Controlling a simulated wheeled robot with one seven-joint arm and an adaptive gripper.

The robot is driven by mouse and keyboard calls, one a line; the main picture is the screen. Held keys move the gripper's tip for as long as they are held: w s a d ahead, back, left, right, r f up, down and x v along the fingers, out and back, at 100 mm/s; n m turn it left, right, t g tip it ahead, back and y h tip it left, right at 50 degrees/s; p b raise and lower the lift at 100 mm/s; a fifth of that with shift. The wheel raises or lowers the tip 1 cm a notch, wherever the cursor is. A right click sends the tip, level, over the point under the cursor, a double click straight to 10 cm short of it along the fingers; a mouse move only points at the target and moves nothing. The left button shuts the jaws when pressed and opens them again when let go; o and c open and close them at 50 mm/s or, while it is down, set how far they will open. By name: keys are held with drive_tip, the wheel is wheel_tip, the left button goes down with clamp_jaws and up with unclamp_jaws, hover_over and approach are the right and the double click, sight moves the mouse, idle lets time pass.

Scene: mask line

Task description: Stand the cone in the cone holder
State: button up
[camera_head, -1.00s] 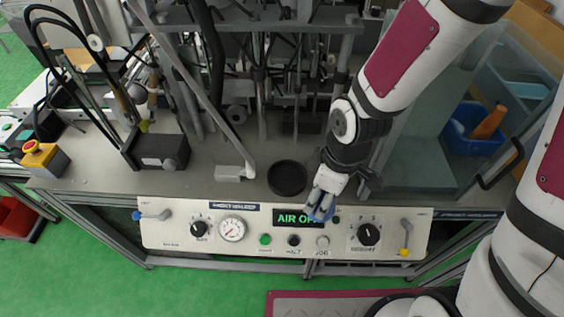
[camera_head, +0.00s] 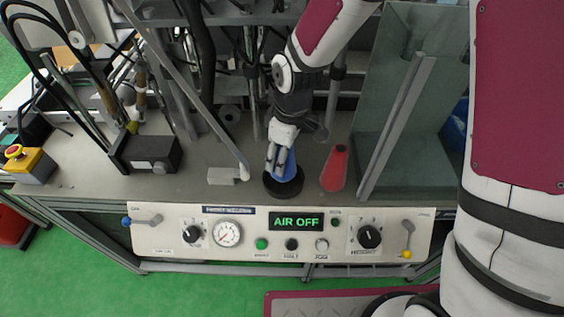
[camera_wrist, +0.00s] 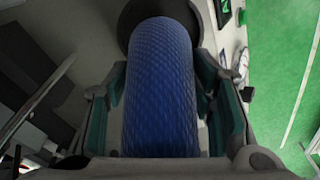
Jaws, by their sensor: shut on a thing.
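A blue textured cone (camera_head: 289,169) is held in my gripper (camera_head: 281,160); in the wrist view the cone (camera_wrist: 160,85) fills the space between the two fingers (camera_wrist: 160,100). The cone holder is a round black dish (camera_head: 284,190) on the bench near its front edge. The cone's lower end is over the dish and overlaps it in both views. I cannot tell whether it touches the dish's floor. The cone looks nearly upright, slightly tilted. The dish (camera_wrist: 133,17) is partly hidden behind the cone in the wrist view.
A red cone (camera_head: 335,170) stands on the bench just right of the dish. A glass panel (camera_head: 397,130) rises further right. A small grey block (camera_head: 222,176) with a slanted rod lies to the left. The control panel (camera_head: 175,236) runs along the front.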

drive_tip(key=shift+f, duration=1.7)
drive_tip(key=shift+f, duration=0.15)
drive_tip(key=o, duration=1.3)
drive_tip(key=shift+o, duration=0.2)
drive_tip(key=r, duration=0.4)
drive_tip(key=d+r, duration=0.1)
drive_tip(key=r, duration=0.7)
drive_tip(key=shift+s+d+r, duration=0.15)
drive_tip(key=shift+s+d, duration=0.05)
drive_tip(key=shift+s, duration=0.1)
drive_tip(key=s+d+r+m+t+h, duration=0.1)
drive_tip(key=s+d+r+m, duration=0.2)
drive_tip(key=d+r, duration=0.25)
drive_tip(key=s+d+r+m+t, duration=0.1)
drive_tip(key=s+d+r+m, duration=0.1)
drive_tip(key=d+r+m, duration=0.3)
drive_tip(key=s+d+r+m+t, duration=0.1)
drive_tip(key=s+d+r+m, duration=0.1)
drive_tip(key=s, duration=0.4)
drive_tip(key=s+d+r+m+t, duration=0.1)
drive_tip(key=s+d+r+m, duration=0.2)
drive_tip(key=s+d+r, duration=0.1)
drive_tip(key=shift+s+d+r+t, duration=0.3)
drive_tip(key=shift+s+d+r, duration=0.15)
drive_tip(key=shift+s, duration=0.8)
